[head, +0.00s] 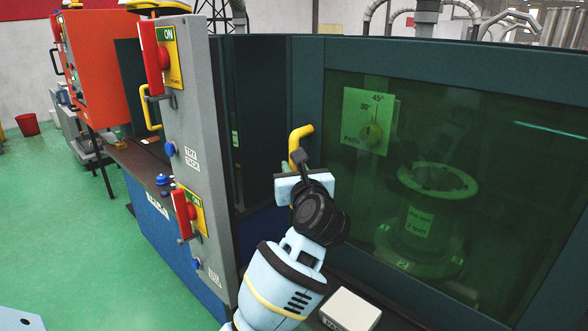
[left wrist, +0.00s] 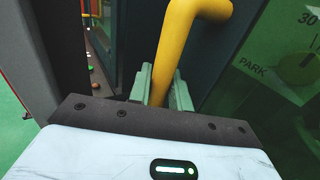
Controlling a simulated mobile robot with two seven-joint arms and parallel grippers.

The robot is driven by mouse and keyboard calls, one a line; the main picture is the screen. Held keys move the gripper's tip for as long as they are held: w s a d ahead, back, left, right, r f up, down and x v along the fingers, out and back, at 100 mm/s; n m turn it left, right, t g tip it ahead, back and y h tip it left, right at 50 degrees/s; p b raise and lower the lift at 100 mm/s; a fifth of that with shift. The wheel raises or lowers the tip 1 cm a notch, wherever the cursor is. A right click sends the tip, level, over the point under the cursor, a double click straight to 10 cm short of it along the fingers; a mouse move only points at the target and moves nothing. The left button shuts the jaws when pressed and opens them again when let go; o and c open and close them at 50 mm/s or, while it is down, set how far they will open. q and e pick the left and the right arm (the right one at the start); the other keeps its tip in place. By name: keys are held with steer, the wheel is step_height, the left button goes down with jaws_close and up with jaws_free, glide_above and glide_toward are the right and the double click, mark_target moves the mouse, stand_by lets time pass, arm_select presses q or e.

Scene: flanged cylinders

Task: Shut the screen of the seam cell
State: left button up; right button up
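The screen (head: 307,98) is a dark teal frame with a green tinted window (head: 450,100), filling the right of the head view. Its yellow handle (head: 302,131) is near its left edge; it also shows in the left wrist view (left wrist: 190,22). A dark gap shows between this edge and the grey post (head: 190,110). My left gripper (head: 291,168) is at the handle. In the left wrist view its two pale green fingers (left wrist: 161,88) lie on both sides of the bar and look closed on it. My right gripper is out of view.
Behind the window stand a flanged cylinder (head: 435,180) and a dial plate (head: 368,122) marked PARK. A pale box (head: 350,309) lies below my left arm.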

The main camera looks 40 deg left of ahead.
arm_select(q)
jaws_close()
steer(key=a+p, duration=0.1)
steer(key=a, duration=0.3)
steer(key=shift+w+a, duration=0.1)
steer(key=shift+w, duration=0.05)
steer(key=shift+o, duration=2.4)
jaws_free()
steer(key=shift+a, duration=0.15)
steer(key=v, duration=0.8)
